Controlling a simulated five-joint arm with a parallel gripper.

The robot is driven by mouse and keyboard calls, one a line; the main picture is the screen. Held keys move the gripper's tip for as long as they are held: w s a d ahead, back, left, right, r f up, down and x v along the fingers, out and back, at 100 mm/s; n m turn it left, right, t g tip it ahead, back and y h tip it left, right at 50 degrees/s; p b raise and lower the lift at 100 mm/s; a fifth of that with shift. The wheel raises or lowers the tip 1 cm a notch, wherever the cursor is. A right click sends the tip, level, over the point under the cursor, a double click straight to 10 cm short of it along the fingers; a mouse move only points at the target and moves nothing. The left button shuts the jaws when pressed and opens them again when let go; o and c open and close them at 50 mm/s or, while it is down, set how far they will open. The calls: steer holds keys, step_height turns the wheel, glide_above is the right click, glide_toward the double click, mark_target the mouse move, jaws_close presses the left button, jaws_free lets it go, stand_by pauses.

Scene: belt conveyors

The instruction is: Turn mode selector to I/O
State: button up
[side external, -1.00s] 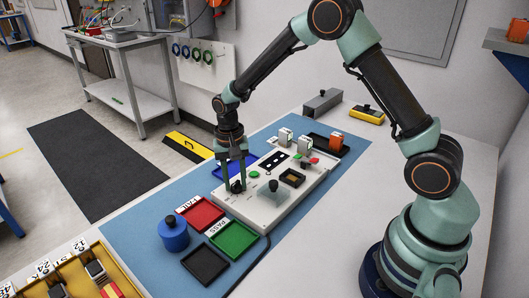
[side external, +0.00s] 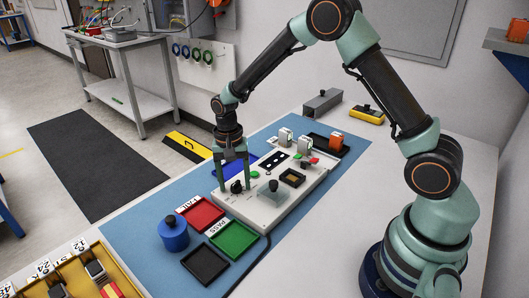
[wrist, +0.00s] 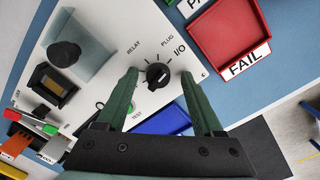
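In the side view the knob (side external: 236,187) is at the near left end of the panel. My gripper (wrist: 160,74) is open, with one green finger on each side of the knob and a gap to both. In the side view my gripper (side external: 235,188) points straight down over it.
A red FAIL tray (side external: 201,213), a green PASS tray (side external: 233,238), a black tray (side external: 205,264) and a blue knobbed cylinder (side external: 173,234) lie in front of the panel. A blue tray (wrist: 165,120) is beside it. A clear block with a black knob (wrist: 64,53) stands on the panel.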

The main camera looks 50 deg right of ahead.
step_height(320, 180, up, 12)
steer(key=shift+w, duration=0.35)
stand_by(0.4)
steer(key=shift+r, duration=0.1)
steer(key=s+d+r+n+t, duration=0.1)
steer(key=s+r+n+t, duration=0.2)
steer(key=s, duration=0.5)
steer(key=s+d+r+n+t, duration=0.2)
steer(key=s+r+n+t, duration=0.1)
steer(key=s+r+n, duration=0.3)
steer(key=shift+s+r, duration=0.15)
steer(key=shift+s, duration=1.1)
